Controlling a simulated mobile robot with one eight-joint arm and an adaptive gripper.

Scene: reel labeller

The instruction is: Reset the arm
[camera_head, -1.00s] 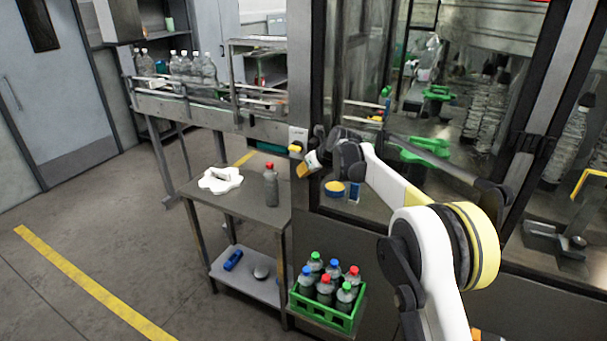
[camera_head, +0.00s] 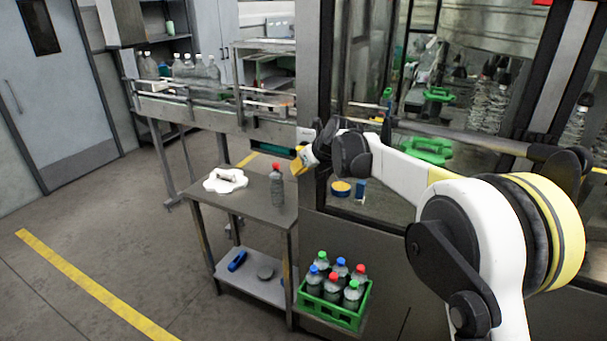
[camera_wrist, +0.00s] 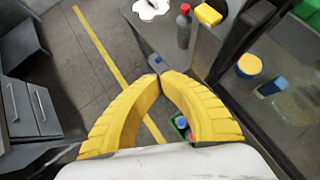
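My arm reaches in from the lower right of the head view. My gripper (camera_head: 299,164) hangs near the right back corner of the small metal table (camera_head: 245,204), in front of the machine's frame. In the wrist view, its two yellow fingers (camera_wrist: 159,76) curve inward and their tips meet, with nothing seen between them. A grey bottle with a red cap (camera_head: 277,187) stands upright on the table, apart from my gripper, and also shows in the wrist view (camera_wrist: 184,27). A white cloth-like item (camera_head: 225,181) lies on the table.
A green crate (camera_head: 338,319) with several capped bottles stands low beside the table. The glass-fronted machine (camera_head: 310,120) is close to my arm. A conveyor (camera_head: 200,113) with bottles runs behind. Open floor with a yellow line (camera_head: 95,285) lies to the left.

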